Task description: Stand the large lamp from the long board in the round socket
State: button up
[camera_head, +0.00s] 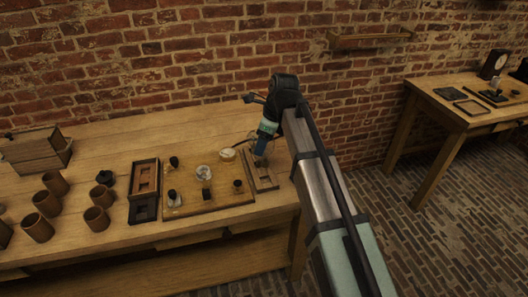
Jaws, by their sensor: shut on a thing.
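My gripper (259,158) reaches down over the narrow long board (268,184) at the right end of the bench. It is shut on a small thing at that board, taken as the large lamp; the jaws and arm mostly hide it. I cannot tell whether it touches the board. Left of it, a wide board (220,203) carries a pale, round, glassy piece (203,172), several dark small fittings and a dark-based piece (206,191). I cannot tell which fitting is the round socket. A cream round disc (227,154) lies at its back right.
A dark tray (145,210) with recesses stands left of the wide board. Several brown jars (38,228) and a wooden box (36,150) stand farther left. The brick wall is behind; the bench back (150,135) is clear. A second table (460,122) stands right.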

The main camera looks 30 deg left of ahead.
jog(key=shift+s+a+r, duration=0.1)
jog(key=shift+a+r, duration=0.05)
jog(key=shift+r, duration=0.65)
jog(key=s+a+n, duration=0.3)
jog(key=s+a, duration=0.7)
jog(key=a, duration=0.3)
jog(key=w+a+m, duration=0.1)
jog(key=a+m, duration=0.2)
jog(key=a, duration=0.4)
jog(key=shift+w+f, duration=0.15)
jog(key=shift+w, duration=0.05)
jog(key=shift+f, duration=0.1)
jog(key=shift+f, duration=2.75)
jog(key=shift+f, duration=0.55)
jog(key=o, duration=0.9)
